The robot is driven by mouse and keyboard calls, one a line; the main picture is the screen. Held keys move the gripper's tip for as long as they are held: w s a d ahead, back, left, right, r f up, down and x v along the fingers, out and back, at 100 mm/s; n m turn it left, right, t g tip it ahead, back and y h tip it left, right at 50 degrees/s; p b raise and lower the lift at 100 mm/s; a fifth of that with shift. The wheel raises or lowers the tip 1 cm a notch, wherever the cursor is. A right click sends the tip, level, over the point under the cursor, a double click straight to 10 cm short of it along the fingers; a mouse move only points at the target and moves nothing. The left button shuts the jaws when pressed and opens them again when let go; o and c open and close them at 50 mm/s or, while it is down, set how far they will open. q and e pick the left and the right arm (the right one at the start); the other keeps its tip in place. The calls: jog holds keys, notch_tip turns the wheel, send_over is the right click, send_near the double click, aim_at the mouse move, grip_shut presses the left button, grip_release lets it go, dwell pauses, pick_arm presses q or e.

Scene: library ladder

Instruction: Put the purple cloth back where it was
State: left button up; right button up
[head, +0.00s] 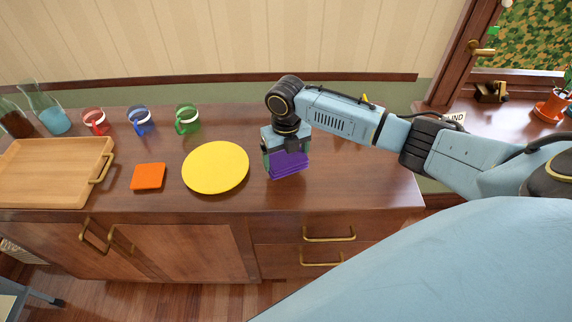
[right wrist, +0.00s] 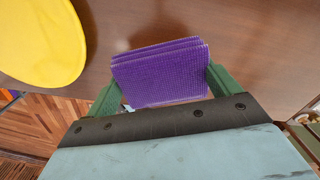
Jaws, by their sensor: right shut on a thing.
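The purple cloth (head: 288,165) is a folded stack of layers in my right gripper (head: 287,158), over the right part of the wooden counter. In the right wrist view the cloth (right wrist: 160,72) sits between the two green fingers of the right gripper (right wrist: 162,88), which are shut on its sides. I cannot tell whether the cloth touches the counter or is just above it. My left gripper is not in view.
A yellow round plate (head: 215,167) lies left of the cloth, with an orange square cloth (head: 148,177) further left. A wooden tray (head: 50,178) is at the far left. Red (head: 95,121), blue (head: 140,120) and green (head: 187,119) mugs stand behind. The counter (head: 360,177) right of the gripper is clear.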

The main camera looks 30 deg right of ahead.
aim_at(286, 165)
jog(key=shift+f, duration=1.65)
jog(key=shift+f, duration=0.15)
jog(key=o, duration=0.7)
jog(key=shift+c, duration=0.2)
notch_tip(286, 165, up, 12)
jog(key=shift+r+p, duration=0.2)
jog(key=shift+p, duration=0.4)
